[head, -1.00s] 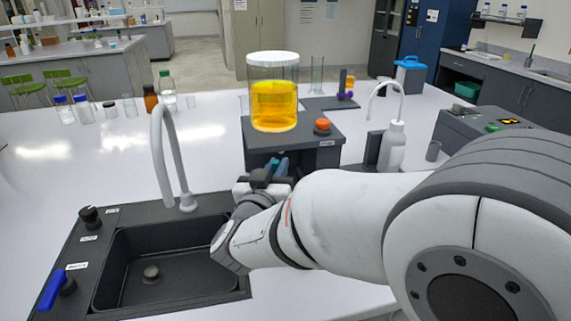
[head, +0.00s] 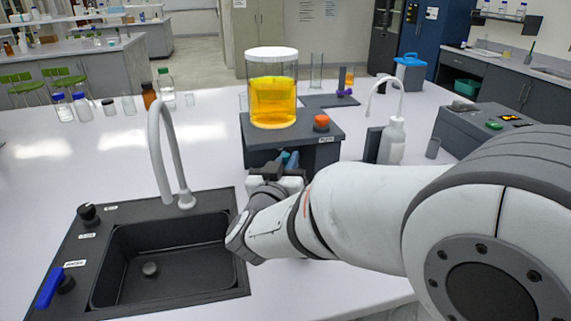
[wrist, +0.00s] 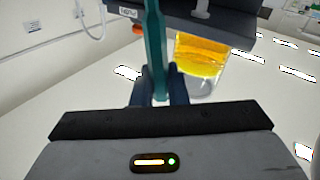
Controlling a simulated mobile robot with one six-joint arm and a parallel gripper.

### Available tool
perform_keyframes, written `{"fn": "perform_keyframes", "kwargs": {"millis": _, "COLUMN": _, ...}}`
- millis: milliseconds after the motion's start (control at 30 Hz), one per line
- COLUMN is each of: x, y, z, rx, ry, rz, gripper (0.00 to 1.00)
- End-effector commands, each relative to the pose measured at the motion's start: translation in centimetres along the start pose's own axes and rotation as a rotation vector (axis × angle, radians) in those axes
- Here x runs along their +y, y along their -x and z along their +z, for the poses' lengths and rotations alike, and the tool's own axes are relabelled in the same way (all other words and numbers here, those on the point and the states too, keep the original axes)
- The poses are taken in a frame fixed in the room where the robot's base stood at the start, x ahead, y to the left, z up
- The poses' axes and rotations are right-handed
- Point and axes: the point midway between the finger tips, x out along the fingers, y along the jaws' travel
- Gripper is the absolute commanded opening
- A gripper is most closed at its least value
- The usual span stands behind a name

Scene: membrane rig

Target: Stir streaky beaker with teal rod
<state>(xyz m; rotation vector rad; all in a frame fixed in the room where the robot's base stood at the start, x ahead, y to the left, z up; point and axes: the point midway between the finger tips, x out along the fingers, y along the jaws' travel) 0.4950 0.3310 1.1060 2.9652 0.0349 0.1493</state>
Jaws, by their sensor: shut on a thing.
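The streaky beaker (head: 272,100) is a wide clear vessel of yellow-orange liquid with a white top, standing on a dark block (head: 308,151). In the wrist view, which looks upside down, the beaker (wrist: 201,58) shows uneven yellow and orange bands. My gripper (wrist: 158,98) is shut on the teal rod (wrist: 155,45), which runs between its fingers and up out of the wrist view. In the head view my gripper (head: 284,160) is in front of the block, below the beaker's level. The rod looks apart from the beaker; its far end is hidden.
A black sink (head: 160,262) with a tall grey tap (head: 168,150) lies to the left. A white wash bottle (head: 391,142) stands right of the block, near a grey device (head: 475,125). Several small bottles (head: 83,107) stand behind left.

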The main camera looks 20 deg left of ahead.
Motion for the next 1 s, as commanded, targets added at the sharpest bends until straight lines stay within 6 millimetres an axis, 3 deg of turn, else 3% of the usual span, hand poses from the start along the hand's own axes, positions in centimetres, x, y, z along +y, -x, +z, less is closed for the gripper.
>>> {"fn": "perform_keyframes", "kwargs": {"millis": 167, "x": -0.9, "y": 0.6, "z": -0.4, "rx": 0.001, "ry": -0.001, "rz": -0.002, "gripper": 0.0}}
{"fn": "perform_keyframes", "kwargs": {"millis": 567, "x": -0.9, "y": 0.7, "z": -0.7, "rx": 0.001, "ry": -0.001, "rz": -0.002, "gripper": 0.0}}
{"fn": "perform_keyframes", "kwargs": {"millis": 1000, "x": -0.9, "y": 0.6, "z": -4.1, "rx": 0.001, "ry": -0.001, "rz": -0.002, "gripper": 0.0}}
